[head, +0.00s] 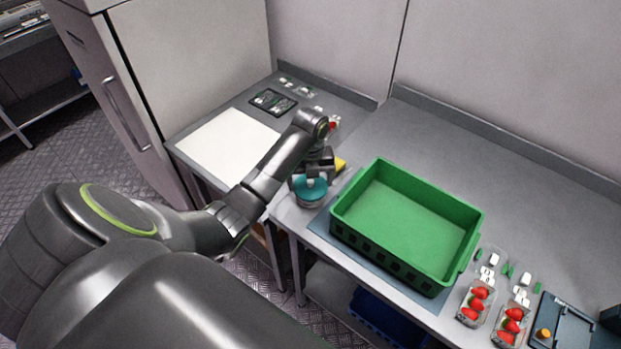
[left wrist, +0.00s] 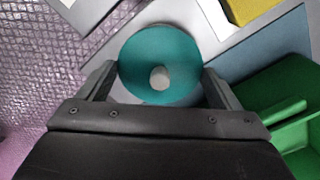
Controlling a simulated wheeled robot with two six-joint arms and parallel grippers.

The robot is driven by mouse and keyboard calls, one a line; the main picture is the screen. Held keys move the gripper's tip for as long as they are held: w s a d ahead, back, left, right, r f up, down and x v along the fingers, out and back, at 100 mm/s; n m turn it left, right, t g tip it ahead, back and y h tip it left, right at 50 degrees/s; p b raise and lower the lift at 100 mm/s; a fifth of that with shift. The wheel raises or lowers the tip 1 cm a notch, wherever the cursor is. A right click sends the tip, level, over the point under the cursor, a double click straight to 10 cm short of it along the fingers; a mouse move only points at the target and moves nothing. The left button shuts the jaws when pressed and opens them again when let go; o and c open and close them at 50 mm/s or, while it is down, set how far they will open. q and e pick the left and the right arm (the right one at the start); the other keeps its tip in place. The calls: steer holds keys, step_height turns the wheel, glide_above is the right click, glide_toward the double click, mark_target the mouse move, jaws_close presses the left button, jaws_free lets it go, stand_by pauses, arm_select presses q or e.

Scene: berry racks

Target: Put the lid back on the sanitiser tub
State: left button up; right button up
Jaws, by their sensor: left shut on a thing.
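The teal round lid (head: 311,190) with a grey knob is at the front left corner of the steel counter, left of the green crate. It also shows in the left wrist view (left wrist: 140,68). My left gripper (head: 309,178) is shut on the lid, with one finger on each side of its rim in the left wrist view (left wrist: 160,85). A pale grey rim or wall, apparently the sanitiser tub (head: 312,204), shows just below the lid. I cannot tell whether the lid rests on it or is slightly above. My right gripper is not in view.
A green crate (head: 345,220) stands on a blue-grey mat close to the right. A yellow thing (head: 341,164) lies just behind the gripper. Punnets of strawberries (head: 474,304) and a dark device (head: 565,325) are at the right. A white board (head: 228,143) lies on the left table.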

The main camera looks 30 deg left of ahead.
arm_select(q)
steer(key=shift+f+p, duration=0.2)
steer(key=shift+p, duration=0.35)
stand_by(1.2)
steer(key=o, duration=0.8)
steer(key=shift+r, duration=0.1)
step_height(320, 180, up, 5)
steer(key=p, duration=0.5)
steer(key=shift+p, duration=0.3)
steer(key=shift+r, duration=0.9)
